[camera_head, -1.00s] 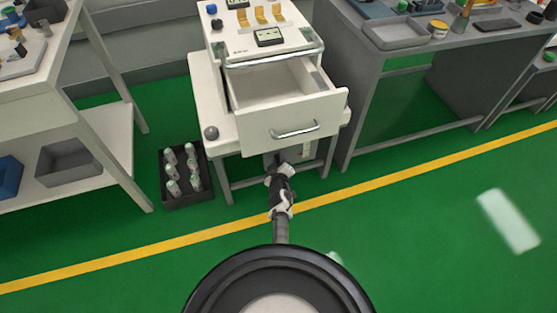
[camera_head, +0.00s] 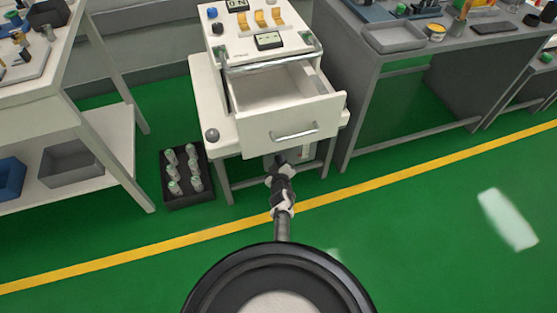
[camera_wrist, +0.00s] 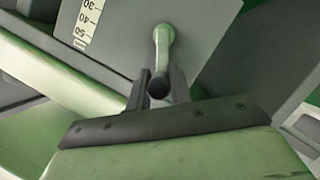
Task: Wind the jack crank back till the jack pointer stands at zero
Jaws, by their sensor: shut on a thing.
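The jack crank (camera_wrist: 163,45) shows in the wrist view as a pale green arm with a dark round knob at its lower end. My gripper (camera_wrist: 158,88) is shut on the crank's knob, with one dark finger on each side. The jack scale (camera_wrist: 86,22) is a white strip at the upper left, with 30, 40 and 50 readable. The jack pointer cannot be made out, and the zero end of the scale is out of view. In the head view my gripper (camera_head: 279,160) reaches under the cart's front, where the crank is hidden.
The white cart (camera_head: 222,100) has its drawer (camera_head: 290,125) standing open above my arm. A dark crate (camera_head: 187,199) of several bottles stands on the floor to the left. A grey bench (camera_head: 352,120) stands at the right. The green floor in front is clear.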

